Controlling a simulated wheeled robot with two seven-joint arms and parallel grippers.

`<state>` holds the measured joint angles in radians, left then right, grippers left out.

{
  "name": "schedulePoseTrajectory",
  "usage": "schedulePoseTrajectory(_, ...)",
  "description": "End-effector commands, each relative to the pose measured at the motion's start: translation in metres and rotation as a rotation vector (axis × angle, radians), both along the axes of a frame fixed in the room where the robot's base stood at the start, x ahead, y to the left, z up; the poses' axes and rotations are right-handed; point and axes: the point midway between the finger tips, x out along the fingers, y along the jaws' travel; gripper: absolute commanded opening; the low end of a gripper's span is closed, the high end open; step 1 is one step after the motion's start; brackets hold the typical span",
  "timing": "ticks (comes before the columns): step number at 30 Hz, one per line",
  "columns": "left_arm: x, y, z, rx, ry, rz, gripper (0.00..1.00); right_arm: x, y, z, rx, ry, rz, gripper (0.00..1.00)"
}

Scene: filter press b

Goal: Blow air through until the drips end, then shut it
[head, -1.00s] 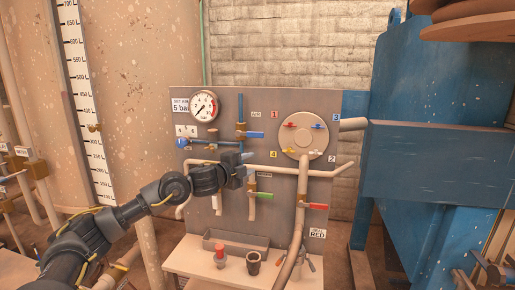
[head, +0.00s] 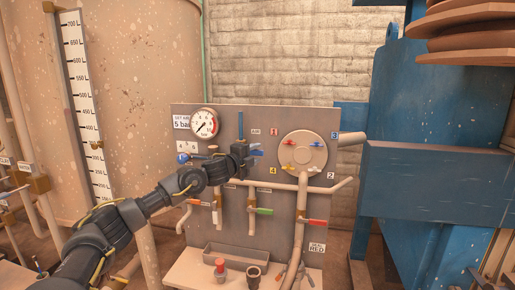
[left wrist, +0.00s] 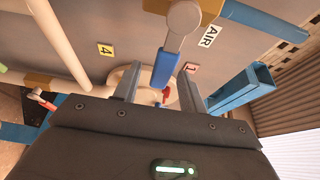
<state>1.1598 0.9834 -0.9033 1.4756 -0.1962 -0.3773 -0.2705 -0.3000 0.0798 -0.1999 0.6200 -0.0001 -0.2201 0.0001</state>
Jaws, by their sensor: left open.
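The air valve's blue lever (left wrist: 164,68) hangs from a grey pivot beside the AIR label (left wrist: 208,36) in the left wrist view. My left gripper (left wrist: 158,80) is open, with one finger on each side of the lever's end; I cannot tell if either touches it. In the head view my left gripper (head: 250,154) is at the air valve, hiding most of it. The pressure gauge (head: 204,123) is at the panel's upper left. A grey tray (head: 240,260) sits below the outlet pipes. I cannot make out any drips. My right gripper is not in view.
A green lever (head: 264,211) and a red lever (head: 318,222) are lower on the panel. The round plate (head: 303,153) with coloured small levers is to the right. A dark cup (head: 253,276) and a red-topped item (head: 219,269) stand on the ledge.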

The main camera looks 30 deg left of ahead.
Motion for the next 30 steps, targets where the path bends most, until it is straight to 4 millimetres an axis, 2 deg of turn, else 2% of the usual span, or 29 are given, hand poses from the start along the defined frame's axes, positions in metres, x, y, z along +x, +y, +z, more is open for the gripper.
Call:
schedulePoseTrajectory(6, 0.017, -0.001, 0.001, 0.001, -0.001, 0.001, 0.42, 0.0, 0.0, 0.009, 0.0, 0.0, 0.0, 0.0)
schedulePoseTrajectory(15, 0.019, -0.001, 0.0, 0.001, -0.001, 0.0, 0.42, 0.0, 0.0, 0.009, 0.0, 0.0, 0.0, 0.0)
schedulePoseTrajectory(25, 0.018, -0.001, 0.0, 0.001, 0.0, 0.0, 0.0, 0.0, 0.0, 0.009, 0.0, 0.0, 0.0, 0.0)
schedulePoseTrajectory(30, 0.018, -0.001, -0.001, 0.001, 0.0, 0.0, 0.0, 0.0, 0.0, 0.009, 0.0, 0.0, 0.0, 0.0)
